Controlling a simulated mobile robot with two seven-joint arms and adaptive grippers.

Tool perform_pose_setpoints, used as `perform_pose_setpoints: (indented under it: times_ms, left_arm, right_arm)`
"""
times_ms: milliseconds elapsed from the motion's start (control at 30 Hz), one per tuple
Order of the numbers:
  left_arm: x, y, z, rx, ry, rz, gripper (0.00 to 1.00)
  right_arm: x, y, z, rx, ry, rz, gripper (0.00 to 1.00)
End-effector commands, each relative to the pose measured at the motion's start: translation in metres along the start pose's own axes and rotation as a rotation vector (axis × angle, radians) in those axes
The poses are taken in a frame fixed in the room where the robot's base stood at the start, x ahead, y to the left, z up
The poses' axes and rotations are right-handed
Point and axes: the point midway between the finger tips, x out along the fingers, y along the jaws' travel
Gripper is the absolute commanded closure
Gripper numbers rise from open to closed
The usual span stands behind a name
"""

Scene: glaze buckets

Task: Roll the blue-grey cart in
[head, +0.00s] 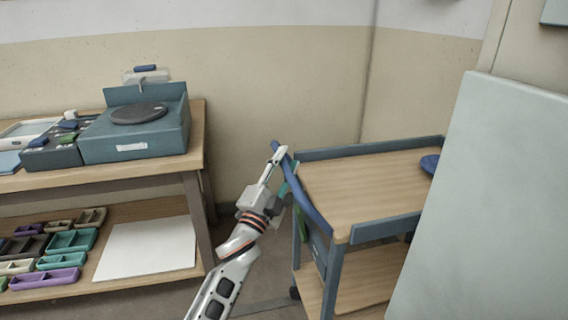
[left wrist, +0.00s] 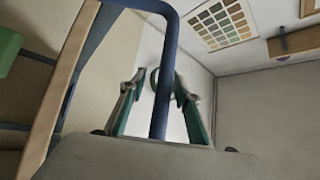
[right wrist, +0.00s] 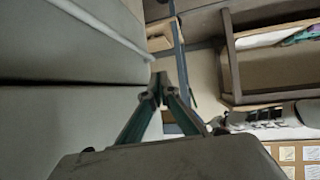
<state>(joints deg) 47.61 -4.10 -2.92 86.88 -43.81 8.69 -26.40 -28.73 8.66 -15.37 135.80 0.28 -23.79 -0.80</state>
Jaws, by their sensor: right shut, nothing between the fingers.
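The blue-grey cart (head: 342,230) stands right of centre in the head view, with a wooden top, a lower wooden shelf and a blue push handle (head: 309,202) on its left end. My left gripper (head: 279,162) is at the far part of this handle. In the left wrist view the handle bar (left wrist: 165,90) passes between the fingers (left wrist: 160,78) of my left gripper; whether they press on it is unclear. My right gripper (right wrist: 160,86) is shut and empty in the right wrist view, and out of the head view.
A blue round item (head: 430,164) lies on the cart's top. A wooden bench (head: 150,176) with a teal-grey device (head: 140,130) and several coloured trays below stands at the left. A large pale panel (head: 490,200) blocks the right and hides part of the cart. Floor shows between bench and cart.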

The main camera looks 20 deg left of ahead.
Motion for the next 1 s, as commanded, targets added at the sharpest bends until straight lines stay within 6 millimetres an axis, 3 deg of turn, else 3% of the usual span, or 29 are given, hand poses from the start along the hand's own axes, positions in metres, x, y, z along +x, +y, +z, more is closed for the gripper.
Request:
perform_pose_setpoints:
  times_ms: [367, 800, 1000]
  left_arm:
    - [-0.011, 0.001, 0.002, 0.002, -0.003, 0.001, 0.68]
    - [-0.094, 0.001, 0.001, 0.0, -0.002, 0.002, 0.68]
    - [-0.116, 0.0, 0.001, 0.0, -0.001, 0.0, 0.68]
  right_arm:
    - [0.0, 0.001, 0.001, -0.002, -0.001, 0.0, 1.0]
    - [0.0, 0.001, -0.001, -0.002, 0.001, 0.0, 1.0]
    - [0.0, 0.001, -0.001, -0.003, 0.002, 0.0, 1.0]
